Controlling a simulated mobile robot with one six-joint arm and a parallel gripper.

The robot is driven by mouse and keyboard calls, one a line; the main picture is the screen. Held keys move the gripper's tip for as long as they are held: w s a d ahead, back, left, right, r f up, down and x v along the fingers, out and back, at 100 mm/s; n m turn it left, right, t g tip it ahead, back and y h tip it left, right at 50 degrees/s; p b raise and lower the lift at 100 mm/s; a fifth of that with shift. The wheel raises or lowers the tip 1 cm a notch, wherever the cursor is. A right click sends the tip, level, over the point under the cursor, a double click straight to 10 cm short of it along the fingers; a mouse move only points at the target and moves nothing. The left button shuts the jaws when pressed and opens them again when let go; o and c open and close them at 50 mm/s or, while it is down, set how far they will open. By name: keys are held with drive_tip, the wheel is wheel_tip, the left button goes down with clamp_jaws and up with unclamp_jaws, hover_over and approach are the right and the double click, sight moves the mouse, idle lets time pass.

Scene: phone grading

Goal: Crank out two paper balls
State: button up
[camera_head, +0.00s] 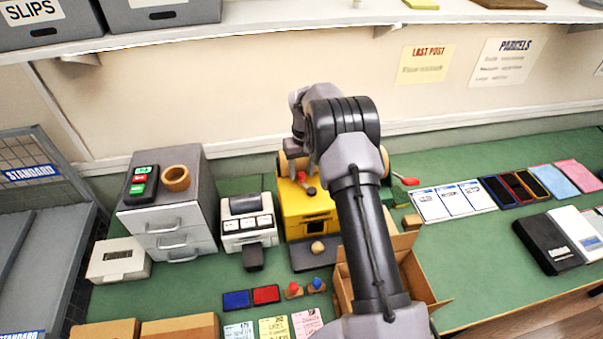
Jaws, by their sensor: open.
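A yellow machine (305,208) stands at the back middle of the green bench, with a dark opening in its front. A small brown rounded lump (318,247) lies on the dark tray (312,262) below the opening; I cannot tell whether it is a paper ball. My gripper (291,163) is open above the machine's back left, small and partly hidden by my wrist. Nothing shows in it.
My arm hides the machine's right side. An open cardboard box (424,300) stands at front right. A label printer (248,222) and grey drawers (178,228) are to the left. Ink pads and stamps (292,290) lie in front. Cards (450,201) lie right; a shelf (250,22) overhangs behind.

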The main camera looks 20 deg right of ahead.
drive_tip(key=shift+f, duration=0.4)
clamp_jaws()
drive_tip(key=shift+d+f+m+b, duration=0.15)
drive_tip(key=shift+m+b, duration=0.3)
drive_tip(key=shift+m, duration=0.15)
drive_tip(key=shift+d, duration=0.1)
unclamp_jaws()
wheel_tip(320, 180, up, 18)
drive_tip(key=p, duration=0.2)
drive_tip(key=shift+d, duration=0.35)
